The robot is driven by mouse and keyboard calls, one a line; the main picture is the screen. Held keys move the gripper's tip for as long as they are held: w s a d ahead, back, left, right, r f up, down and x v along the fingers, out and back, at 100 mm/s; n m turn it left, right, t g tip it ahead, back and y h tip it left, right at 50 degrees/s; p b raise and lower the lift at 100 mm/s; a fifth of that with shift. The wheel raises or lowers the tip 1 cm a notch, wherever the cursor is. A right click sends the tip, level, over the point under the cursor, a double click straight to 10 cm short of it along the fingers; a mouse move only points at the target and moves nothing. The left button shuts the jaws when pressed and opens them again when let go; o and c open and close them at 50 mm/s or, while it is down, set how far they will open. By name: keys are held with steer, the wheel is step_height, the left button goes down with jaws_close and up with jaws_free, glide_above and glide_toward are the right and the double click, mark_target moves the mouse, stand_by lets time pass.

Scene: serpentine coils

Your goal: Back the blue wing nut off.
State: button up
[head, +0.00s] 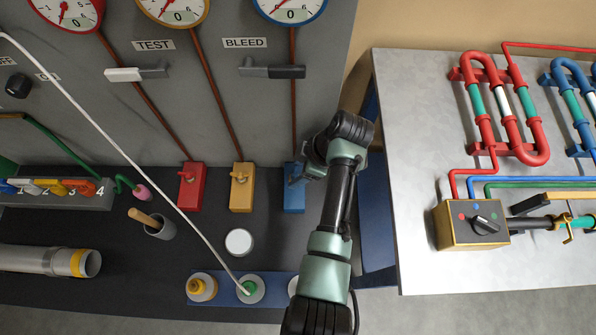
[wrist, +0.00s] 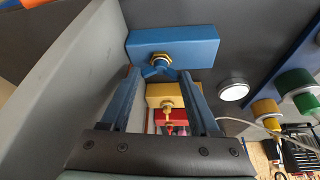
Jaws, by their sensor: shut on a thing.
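The blue wing nut (wrist: 160,71) sits on the brass fitting of the blue block (wrist: 190,46) in the wrist view. My gripper (wrist: 160,74) has one blue finger on each side of it, with the tips at its wings, shut on it. In the head view the blue block (head: 293,203) stands below the right-hand gauge, and my gripper (head: 299,176) reaches its upper part from the right. The wing nut is hidden there by the gripper.
A yellow block (head: 241,196) and a red block (head: 190,196) with their own wing nuts stand left of the blue one. A white round lid (head: 239,242) and a blue strip with capped pieces (head: 228,297) lie in front. A grey panel (head: 235,110) rises behind.

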steer(key=shift+s+f+n+g+b, duration=0.1)
steer(key=shift+f+n+g+b, duration=0.2)
steer(key=shift+n, duration=0.4)
steer(key=o, duration=1)
steer(key=shift+c, duration=0.2)
steer(key=o, duration=0.4)
steer(key=shift+r, duration=0.15)
steer(key=shift+r, duration=0.15)
